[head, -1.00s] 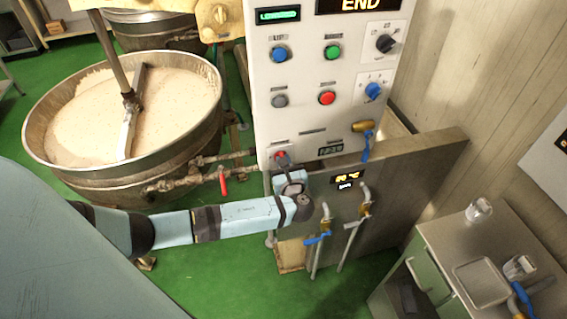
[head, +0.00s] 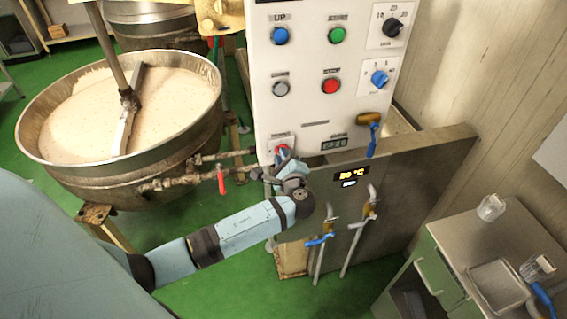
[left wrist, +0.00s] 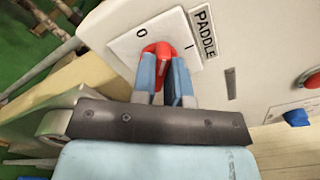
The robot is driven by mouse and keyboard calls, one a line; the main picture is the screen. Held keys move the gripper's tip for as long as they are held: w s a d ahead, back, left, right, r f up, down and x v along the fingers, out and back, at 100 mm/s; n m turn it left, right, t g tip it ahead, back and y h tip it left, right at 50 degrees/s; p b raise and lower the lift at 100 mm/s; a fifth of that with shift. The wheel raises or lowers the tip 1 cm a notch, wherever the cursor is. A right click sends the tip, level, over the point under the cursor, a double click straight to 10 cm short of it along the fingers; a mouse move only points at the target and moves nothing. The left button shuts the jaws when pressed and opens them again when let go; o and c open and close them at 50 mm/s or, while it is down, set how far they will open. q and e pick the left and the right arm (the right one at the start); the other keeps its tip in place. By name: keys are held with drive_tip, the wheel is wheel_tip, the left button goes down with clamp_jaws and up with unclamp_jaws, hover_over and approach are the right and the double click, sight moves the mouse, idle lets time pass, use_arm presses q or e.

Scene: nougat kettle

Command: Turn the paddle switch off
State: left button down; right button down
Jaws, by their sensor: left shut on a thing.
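The paddle switch is a red knob (left wrist: 161,58) on a square white plate (left wrist: 120,45) marked 0 and 1, with a PADDLE label (left wrist: 204,32) beside it. In the head view its plate (head: 279,144) is at the lower left corner of the white control panel (head: 305,110). My left gripper (left wrist: 166,75) is shut on the red knob, with one blue finger on each side. In the head view my left gripper (head: 287,160) reaches up to the switch and partly hides it. The knob's exact setting is hard to read.
A large kettle (head: 45,165) of pale mix stands at the left, with a paddle arm (head: 128,125) in it. Blue-handled valves (head: 320,240) are below the panel. Green floor shows between.

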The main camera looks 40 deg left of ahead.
use_arm(q)
drive_tip(key=n+b, duration=0.7)
drive_tip(key=b, duration=0.1)
drive_tip(key=shift+f+n, duration=0.25)
drive_tip(key=shift+n, duration=0.05)
idle(0.3)
drive_tip(key=c, duration=1.1)
unclamp_jaws()
drive_tip(key=shift+c, duration=0.2)
drive_tip(key=shift+r, duration=0.1)
drive_tip(key=shift+s, duration=0.1)
